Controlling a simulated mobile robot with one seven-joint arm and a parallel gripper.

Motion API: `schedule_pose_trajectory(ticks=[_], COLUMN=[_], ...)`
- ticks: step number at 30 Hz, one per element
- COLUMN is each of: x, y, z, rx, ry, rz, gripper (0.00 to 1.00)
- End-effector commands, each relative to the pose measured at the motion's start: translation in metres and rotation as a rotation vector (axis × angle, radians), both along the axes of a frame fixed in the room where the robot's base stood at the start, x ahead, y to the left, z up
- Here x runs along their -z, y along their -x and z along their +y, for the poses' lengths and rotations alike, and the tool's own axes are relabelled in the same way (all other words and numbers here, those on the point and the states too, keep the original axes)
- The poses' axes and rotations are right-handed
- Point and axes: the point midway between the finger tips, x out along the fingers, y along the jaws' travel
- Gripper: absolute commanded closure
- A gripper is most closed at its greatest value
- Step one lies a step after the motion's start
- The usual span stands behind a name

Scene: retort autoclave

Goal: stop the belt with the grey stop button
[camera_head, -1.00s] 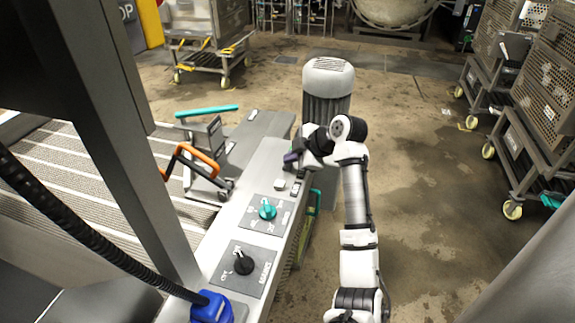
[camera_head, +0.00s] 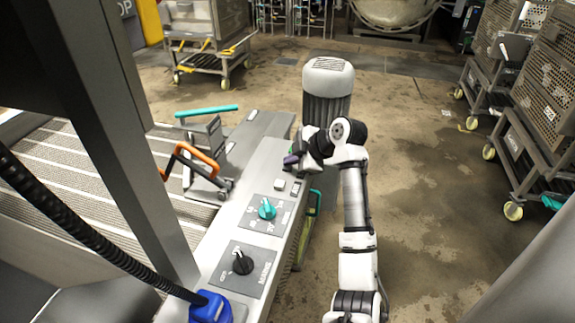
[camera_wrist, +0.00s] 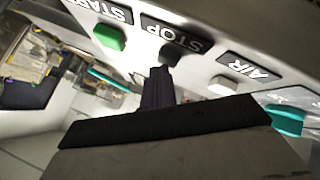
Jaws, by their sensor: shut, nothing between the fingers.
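In the wrist view the grey stop button (camera_wrist: 171,54) sticks out beneath the STOP label (camera_wrist: 172,33) on the console panel. My gripper (camera_wrist: 160,72) is shut and empty, with its fingertips just below the stop button and overlapping its lower edge in the picture; I cannot tell whether they touch. In the head view my gripper (camera_head: 291,160) is over the far part of the metal console (camera_head: 262,170). The stop button is hidden there behind my gripper and arm.
A green button (camera_wrist: 109,37) under START is left of the stop button. A pale button (camera_wrist: 223,85) under AIR is right of it. A teal knob (camera_head: 267,209) and a black knob (camera_head: 242,262) stand nearer on the console. An orange handle (camera_head: 195,158) is to the left.

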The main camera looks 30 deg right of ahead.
Motion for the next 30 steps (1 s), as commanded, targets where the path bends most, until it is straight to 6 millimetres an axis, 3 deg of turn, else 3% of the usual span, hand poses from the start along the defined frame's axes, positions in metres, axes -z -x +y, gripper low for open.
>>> schedule_pose_trajectory(ticks=[30], x=[-0.023], y=[0.000], z=[0.000], rx=[-0.001], ry=[0.000], rz=[0.001], gripper=[1.00])
